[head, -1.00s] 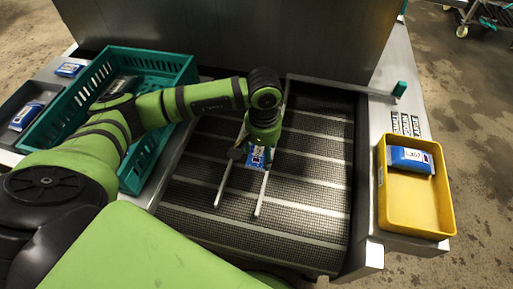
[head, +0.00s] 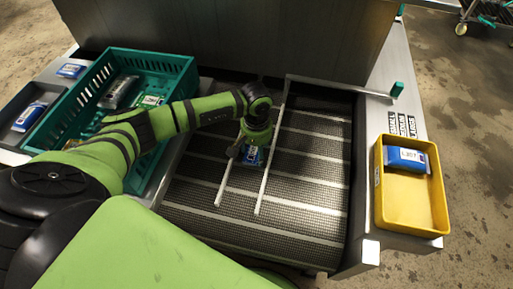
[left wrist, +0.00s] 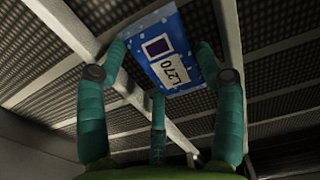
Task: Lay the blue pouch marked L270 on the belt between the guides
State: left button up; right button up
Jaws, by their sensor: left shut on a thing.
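The blue pouch marked L270 (left wrist: 168,55) is in my left gripper; its white label and dark square face the left wrist camera. In the head view the pouch (head: 252,156) shows below the gripper, over the belt between the guides. My left gripper (head: 255,148) is shut on it, with green fingers around it in the left wrist view (left wrist: 160,80). I cannot tell whether the pouch touches the belt (head: 310,165). The left guide (head: 224,183) and right guide (head: 267,175) are thin rails along the belt. My right gripper is out of view.
A green crate (head: 187,70) with several pouches stands left of the belt, partly behind my arm. A yellow bin (head: 412,220) with a blue pouch (head: 407,160) stands at the right. Two blue pouches (head: 71,71) (head: 30,117) lie at far left. The belt right of the guides is clear.

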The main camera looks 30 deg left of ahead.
aim_at(256, 151)
pick_arm(q)
jog(key=shift+f, duration=0.2)
jog(key=o, duration=0.9)
jog(key=shift+c, duration=0.2)
jog(key=shift+r, duration=0.1)
jog(key=shift+r, duration=0.2)
jog(key=shift+w+r, duration=0.1)
jog(key=shift+r, duration=0.3)
notch_tip(256, 151, up, 11)
jog(key=b, duration=0.2)
